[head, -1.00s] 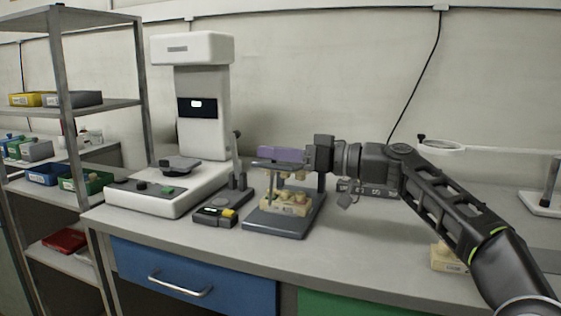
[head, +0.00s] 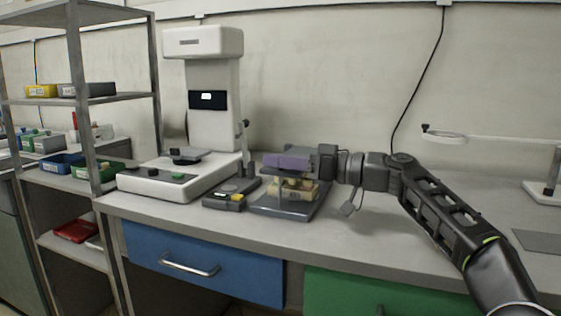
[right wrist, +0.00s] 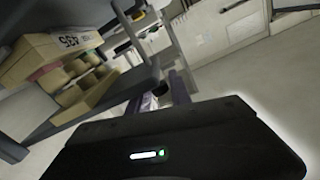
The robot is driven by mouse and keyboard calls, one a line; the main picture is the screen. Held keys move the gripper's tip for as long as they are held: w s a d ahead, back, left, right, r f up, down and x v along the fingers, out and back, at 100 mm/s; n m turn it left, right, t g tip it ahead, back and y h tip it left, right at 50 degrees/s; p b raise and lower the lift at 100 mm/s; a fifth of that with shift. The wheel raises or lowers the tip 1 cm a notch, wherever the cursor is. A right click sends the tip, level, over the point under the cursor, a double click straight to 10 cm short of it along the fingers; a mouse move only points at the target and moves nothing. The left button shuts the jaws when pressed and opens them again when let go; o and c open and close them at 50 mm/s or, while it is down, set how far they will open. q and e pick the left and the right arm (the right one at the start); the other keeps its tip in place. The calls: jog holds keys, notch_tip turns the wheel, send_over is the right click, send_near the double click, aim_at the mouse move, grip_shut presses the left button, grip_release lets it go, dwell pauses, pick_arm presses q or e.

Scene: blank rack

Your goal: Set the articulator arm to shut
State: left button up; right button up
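The articulator stands on the bench, with a dark base (head: 283,210), a tan lower cast (head: 297,194) and a dark upper arm (head: 279,171) over it. The upper arm sits low, with its teeth close above the lower cast. The right wrist view shows a tan cast with a number label (right wrist: 62,43) and rows of teeth close together. My right gripper (head: 290,161) reaches in from the right at the top of the upper arm, beside a purple part. I cannot tell whether its fingers are closed on anything. My left gripper is not in view.
A small dark device (head: 230,196) sits just left of the articulator, and a white machine (head: 205,118) stands behind it. A metal shelf (head: 88,100) with bins is at far left. A magnifier lamp (head: 545,190) stands at right. The bench front is clear.

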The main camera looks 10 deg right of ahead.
jog(key=shift+o, duration=1.4)
jog(key=shift+f, duration=0.1)
jog(key=shift+d, duration=0.15)
jog(key=v, duration=0.7)
jog(key=shift+s+d, duration=0.25)
jog(key=shift+a, duration=0.1)
